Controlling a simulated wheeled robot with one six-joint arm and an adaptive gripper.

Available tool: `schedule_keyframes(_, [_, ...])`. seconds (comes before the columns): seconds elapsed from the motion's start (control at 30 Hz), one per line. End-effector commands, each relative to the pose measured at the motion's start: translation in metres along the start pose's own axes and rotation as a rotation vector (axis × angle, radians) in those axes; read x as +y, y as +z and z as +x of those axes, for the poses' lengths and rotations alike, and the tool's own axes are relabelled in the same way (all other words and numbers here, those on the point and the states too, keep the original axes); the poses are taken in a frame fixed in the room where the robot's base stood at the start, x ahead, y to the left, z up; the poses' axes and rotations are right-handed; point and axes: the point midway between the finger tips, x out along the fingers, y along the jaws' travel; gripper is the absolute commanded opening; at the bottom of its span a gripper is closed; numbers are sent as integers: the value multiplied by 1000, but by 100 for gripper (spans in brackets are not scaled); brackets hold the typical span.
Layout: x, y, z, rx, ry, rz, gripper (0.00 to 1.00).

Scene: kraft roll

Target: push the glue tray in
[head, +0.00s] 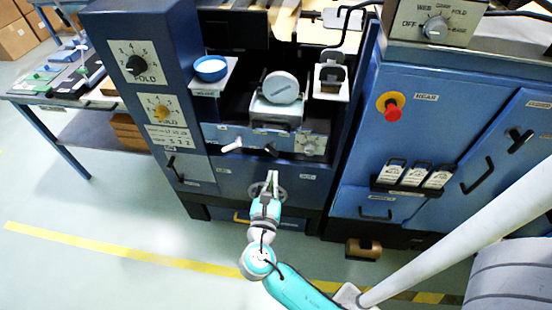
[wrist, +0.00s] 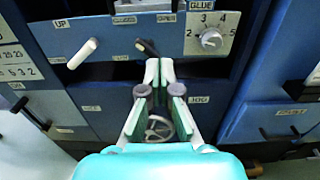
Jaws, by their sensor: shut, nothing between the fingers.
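A grey tray-like box (head: 275,112) with a round pale disc on it sticks out from the middle of the blue machine in the head view; it looks like the glue tray. Its lower front edge shows at the top of the wrist view (wrist: 140,5). A GLUE label and a numbered dial (wrist: 210,38) are on the panel to the right, just below it. My gripper (head: 270,178) is shut and empty, below the tray and in front of the machine's lower face. Its fingertips (wrist: 160,68) point toward the dark gap under the panel.
A white lever (head: 232,145) and a black lever (wrist: 146,47) stick out above my gripper. A handwheel (wrist: 158,128) shows behind the fingers. A blue bowl (head: 211,68) stands on a shelf at left. A red knob (head: 392,110) is on the right cabinet. The floor in front is clear.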

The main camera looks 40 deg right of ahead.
Motion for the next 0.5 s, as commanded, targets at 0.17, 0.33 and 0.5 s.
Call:
schedule_keyframes(0.17, [-2,0,21,1,-5,4,0])
schedule_keyframes(0.33, [-2,0,49,1,-4,4,0])
schedule_keyframes(0.5, [-2,0,80,1,-3,4,0])
